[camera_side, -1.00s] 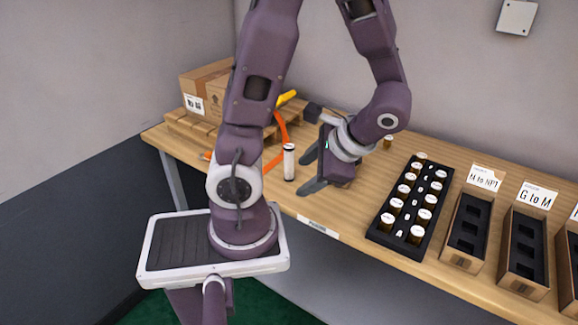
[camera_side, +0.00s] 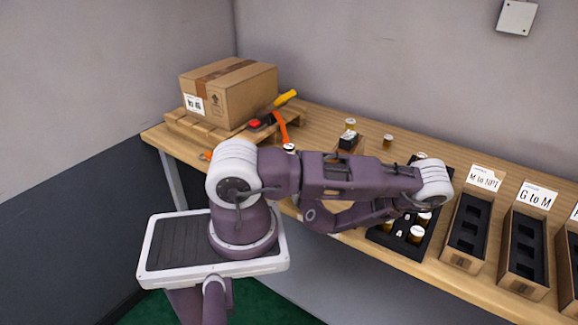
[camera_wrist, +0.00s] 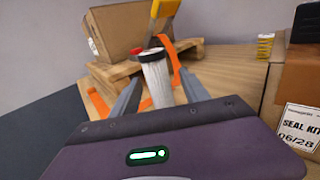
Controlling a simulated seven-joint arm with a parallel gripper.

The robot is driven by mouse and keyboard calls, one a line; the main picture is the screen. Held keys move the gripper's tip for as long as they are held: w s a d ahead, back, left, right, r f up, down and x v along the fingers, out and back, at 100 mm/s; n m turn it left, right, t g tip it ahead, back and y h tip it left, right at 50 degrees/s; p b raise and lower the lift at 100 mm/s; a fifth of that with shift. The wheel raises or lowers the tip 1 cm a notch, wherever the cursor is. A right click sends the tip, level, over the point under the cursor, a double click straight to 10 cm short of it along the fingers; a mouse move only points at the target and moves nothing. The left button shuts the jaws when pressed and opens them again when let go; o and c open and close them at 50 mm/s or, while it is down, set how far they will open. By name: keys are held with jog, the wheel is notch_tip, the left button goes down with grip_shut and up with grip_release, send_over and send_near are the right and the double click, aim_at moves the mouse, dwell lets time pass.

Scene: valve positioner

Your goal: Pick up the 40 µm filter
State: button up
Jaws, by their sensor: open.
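The filter is a white cylinder with a dark cap (camera_wrist: 152,75). In the wrist view it stands upright on the table, between the two fingers of my gripper (camera_wrist: 160,80). The fingers are apart, with one on each side of it; whether either touches it I cannot tell. In the side view only the top of the filter (camera_side: 289,147) shows above my arm, which hides the rest of it and my gripper. I cannot read a 40 µm marking on it.
A cardboard box (camera_side: 232,90) on a wooden pallet stands behind, with orange (camera_side: 281,128) and yellow-handled tools (camera_side: 285,97) near. In the wrist view a seal kit box (camera_wrist: 298,125) is at right. A black vial tray (camera_side: 437,238) and labelled boxes (camera_side: 465,235) lie right.

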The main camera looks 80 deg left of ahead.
jog(key=shift+a, duration=1.25)
grip_shut()
jog(key=shift+r, duration=0.1)
